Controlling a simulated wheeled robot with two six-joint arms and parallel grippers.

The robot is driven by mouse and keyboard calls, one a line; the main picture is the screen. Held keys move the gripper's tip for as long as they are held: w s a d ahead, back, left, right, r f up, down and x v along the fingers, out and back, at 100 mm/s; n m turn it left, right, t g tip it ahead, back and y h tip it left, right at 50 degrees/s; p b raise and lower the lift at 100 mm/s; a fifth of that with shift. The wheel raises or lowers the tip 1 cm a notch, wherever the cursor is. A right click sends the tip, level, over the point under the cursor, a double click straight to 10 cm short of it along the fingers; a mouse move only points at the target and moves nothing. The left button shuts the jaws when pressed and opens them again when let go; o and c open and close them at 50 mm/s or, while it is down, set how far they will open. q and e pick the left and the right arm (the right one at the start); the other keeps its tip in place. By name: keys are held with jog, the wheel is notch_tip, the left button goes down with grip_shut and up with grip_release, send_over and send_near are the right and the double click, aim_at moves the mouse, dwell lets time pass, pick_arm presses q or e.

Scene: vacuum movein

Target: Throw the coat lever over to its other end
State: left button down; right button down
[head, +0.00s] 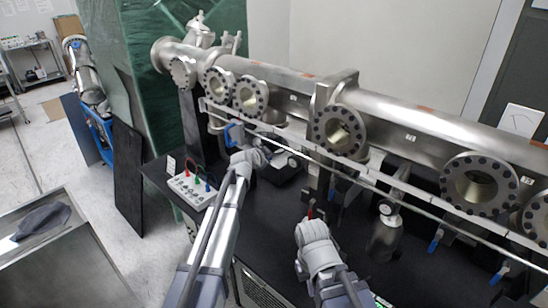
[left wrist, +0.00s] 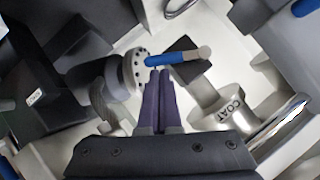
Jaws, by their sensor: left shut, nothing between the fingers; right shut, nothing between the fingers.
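A lever with a blue handle (left wrist: 178,58) and a pale metal end lies across the left wrist view, close to a silver fitting marked COAT (left wrist: 228,110). My left gripper (left wrist: 162,72) is shut and empty; its dark fingertips are right at the handle's edge, but I cannot tell whether they touch it. In the head view a blue lever (head: 230,134) shows on the pipework beside my left gripper (head: 243,142), which is partly hidden by its own wrist. My right gripper (head: 312,212) is shut and empty over the black bench.
A large steel pipe (head: 400,130) with several round flanges runs above the black bench (head: 270,220). A thin rail (head: 370,174) crosses in front of it. A box with coloured knobs (head: 192,187) stands at left. Another blue lever (head: 435,241) hangs at right.

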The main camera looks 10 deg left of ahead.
pick_arm(q)
jog(key=w+a+f+m+t+y+b, duration=0.2)
jog(key=f+m+t+b, duration=0.3)
jog(key=b, duration=1.2)
jog(key=a+m+t, duration=0.1)
jog(key=m+t, duration=0.1)
jog(key=m, duration=0.2)
jog(key=shift+a+f+b, duration=0.2)
jog(key=shift+a+b, duration=0.1)
jog(key=shift+a, duration=0.1)
